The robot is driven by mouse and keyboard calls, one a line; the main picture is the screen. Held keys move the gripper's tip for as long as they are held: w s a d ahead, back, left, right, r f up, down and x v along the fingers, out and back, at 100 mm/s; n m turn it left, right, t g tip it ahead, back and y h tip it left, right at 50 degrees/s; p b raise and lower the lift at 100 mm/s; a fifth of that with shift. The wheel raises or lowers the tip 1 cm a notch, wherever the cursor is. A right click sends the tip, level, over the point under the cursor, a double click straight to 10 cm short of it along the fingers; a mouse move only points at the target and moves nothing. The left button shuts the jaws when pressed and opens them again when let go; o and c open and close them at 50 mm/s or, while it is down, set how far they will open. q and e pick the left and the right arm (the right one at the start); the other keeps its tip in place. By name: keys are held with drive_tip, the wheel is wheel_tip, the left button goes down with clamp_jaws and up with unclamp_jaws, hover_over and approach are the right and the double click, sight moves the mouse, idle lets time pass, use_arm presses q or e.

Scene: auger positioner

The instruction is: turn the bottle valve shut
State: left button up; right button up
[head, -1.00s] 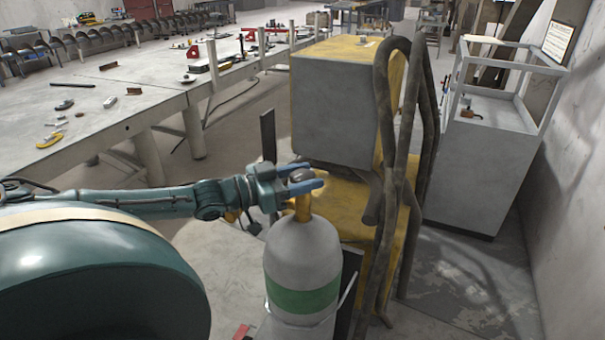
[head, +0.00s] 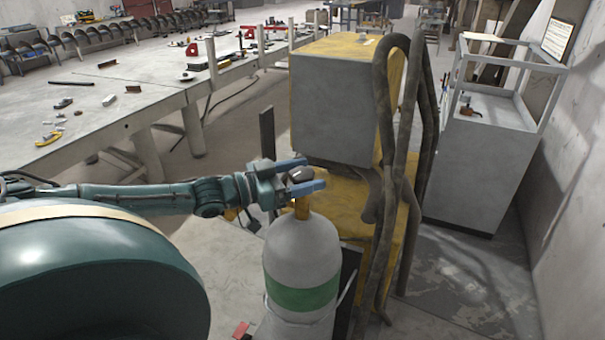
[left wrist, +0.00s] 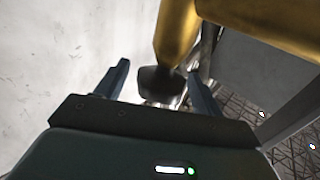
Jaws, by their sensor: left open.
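A grey gas bottle (head: 301,258) with a green band stands upright in front of the yellow machine. A brass valve (head: 302,208) sits on its top, with a dark rounded knob (head: 300,174) at the upper end. My left gripper (head: 307,174) is open, its two blue fingers on either side of the knob. In the left wrist view the dark knob (left wrist: 161,84) lies between the spread fingers, below the brass valve body (left wrist: 176,32). I cannot tell whether the fingers touch the knob. My right gripper is not in view.
A yellow and grey machine (head: 338,110) with thick dark hoses (head: 385,130) stands just behind and right of the bottle. A long workbench (head: 150,95) with tools runs along the left. A grey cabinet (head: 478,165) stands at right, with bare floor before it.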

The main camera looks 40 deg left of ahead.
sight(302, 172)
use_arm(q)
drive_tip(key=shift+r, duration=5)
